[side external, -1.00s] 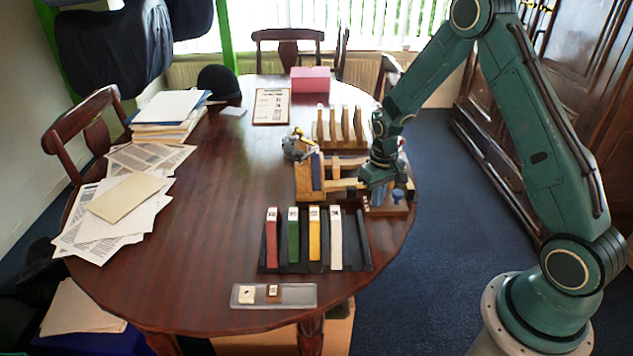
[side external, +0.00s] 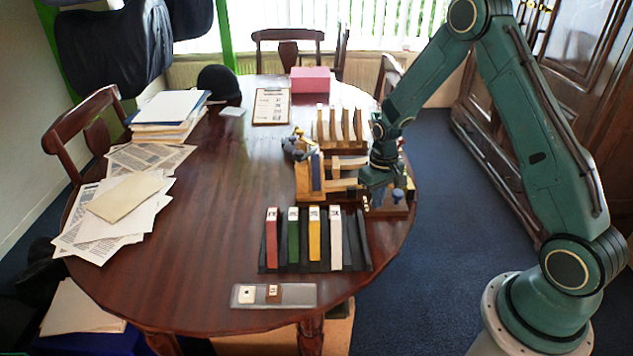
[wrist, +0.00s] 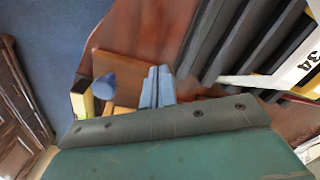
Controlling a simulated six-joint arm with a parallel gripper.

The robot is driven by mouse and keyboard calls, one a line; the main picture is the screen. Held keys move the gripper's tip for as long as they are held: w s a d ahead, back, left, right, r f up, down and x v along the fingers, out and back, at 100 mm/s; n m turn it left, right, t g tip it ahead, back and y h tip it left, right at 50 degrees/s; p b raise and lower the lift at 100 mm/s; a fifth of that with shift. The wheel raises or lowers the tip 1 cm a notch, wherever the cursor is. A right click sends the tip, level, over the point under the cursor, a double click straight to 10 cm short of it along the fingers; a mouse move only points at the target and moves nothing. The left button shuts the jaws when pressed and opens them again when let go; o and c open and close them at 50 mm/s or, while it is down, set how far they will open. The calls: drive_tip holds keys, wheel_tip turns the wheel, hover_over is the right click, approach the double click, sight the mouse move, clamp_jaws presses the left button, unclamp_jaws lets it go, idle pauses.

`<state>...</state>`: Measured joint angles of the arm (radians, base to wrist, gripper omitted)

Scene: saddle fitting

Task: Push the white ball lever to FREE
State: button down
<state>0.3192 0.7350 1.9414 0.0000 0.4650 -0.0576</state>
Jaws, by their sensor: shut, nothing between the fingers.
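My gripper (side external: 378,196) is shut with nothing between its fingers. It points down over a brown wooden block (side external: 392,210) at the right edge of the table. In the wrist view the closed blue-grey fingers (wrist: 158,86) are over the same block (wrist: 112,52). A blue knob (side external: 398,195) stands on the block just right of the fingers; it also shows in the wrist view (wrist: 103,86), beside the fingers and apart from them. I cannot make out the white ball lever or a FREE mark in either view; my gripper and wrist hide part of the block.
A black rack (side external: 290,256) with red, green, yellow and white upright pieces stands in front. A wooden frame (side external: 304,185) lies left of my gripper, with a slotted wooden rack (side external: 330,140) behind. A clear tray (side external: 296,301) lies at the front edge. The table's middle left is clear.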

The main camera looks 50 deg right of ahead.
drive_tip(key=shift+w+d, duration=1.5)
idle(0.5)
drive_tip(key=shift+s+a, duration=0.45)
idle(0.4)
drive_tip(key=shift+r, duration=0.15)
drive_tip(key=shift+r, duration=3.4)
